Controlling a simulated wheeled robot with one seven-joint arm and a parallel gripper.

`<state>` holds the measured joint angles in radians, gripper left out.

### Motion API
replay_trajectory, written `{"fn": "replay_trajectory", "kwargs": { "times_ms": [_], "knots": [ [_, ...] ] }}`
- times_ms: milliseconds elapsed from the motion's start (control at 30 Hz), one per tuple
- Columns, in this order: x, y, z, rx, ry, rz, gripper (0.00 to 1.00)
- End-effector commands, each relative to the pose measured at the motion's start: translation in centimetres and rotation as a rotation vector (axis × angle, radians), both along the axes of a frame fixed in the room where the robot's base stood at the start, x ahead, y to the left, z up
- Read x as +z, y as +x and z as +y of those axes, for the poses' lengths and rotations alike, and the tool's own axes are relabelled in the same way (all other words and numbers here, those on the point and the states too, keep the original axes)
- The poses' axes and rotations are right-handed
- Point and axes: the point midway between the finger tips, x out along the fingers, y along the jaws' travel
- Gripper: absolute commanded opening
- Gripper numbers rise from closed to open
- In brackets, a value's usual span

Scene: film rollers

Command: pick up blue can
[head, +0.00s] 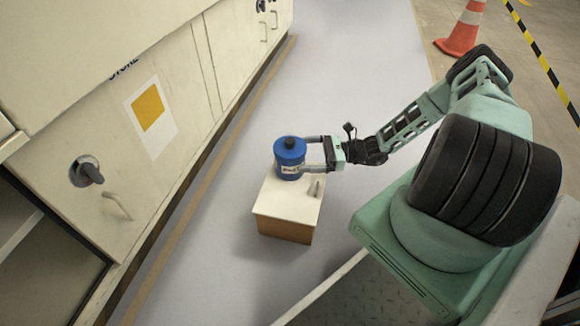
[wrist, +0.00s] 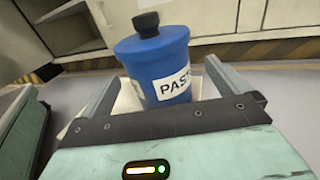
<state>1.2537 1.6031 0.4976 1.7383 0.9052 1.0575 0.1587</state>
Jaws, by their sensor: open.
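The blue can (head: 289,158) has a black knob on its lid and a white label. It stands upright on a small box (head: 287,204) with a white top and brown front. In the wrist view the blue can (wrist: 156,62) is between the two fingers, with "PAS" readable on its label. My gripper (head: 310,154) comes in from the right at the can's height. Its fingers are open and lie on either side of the can. I cannot tell whether either finger touches it. The can's lower part is partly hidden by the gripper body in the wrist view.
Cream cabinets (head: 150,110) with handles line the left side, with an open shelf at lower left. An orange cone (head: 463,32) stands far right. The grey floor around the box is clear.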

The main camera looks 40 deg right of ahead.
Motion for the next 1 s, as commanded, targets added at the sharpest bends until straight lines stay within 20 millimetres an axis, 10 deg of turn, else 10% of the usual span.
{"fn": "replay_trajectory", "kwargs": {
  "times_ms": [800, 1000],
  "knots": [
    [-0.3, 2.7, 4.8, 0.001, -0.001, -0.001, 1.00],
    [-0.4, 2.7, 4.7, 0.000, -0.001, -0.001, 0.51]
  ]
}}
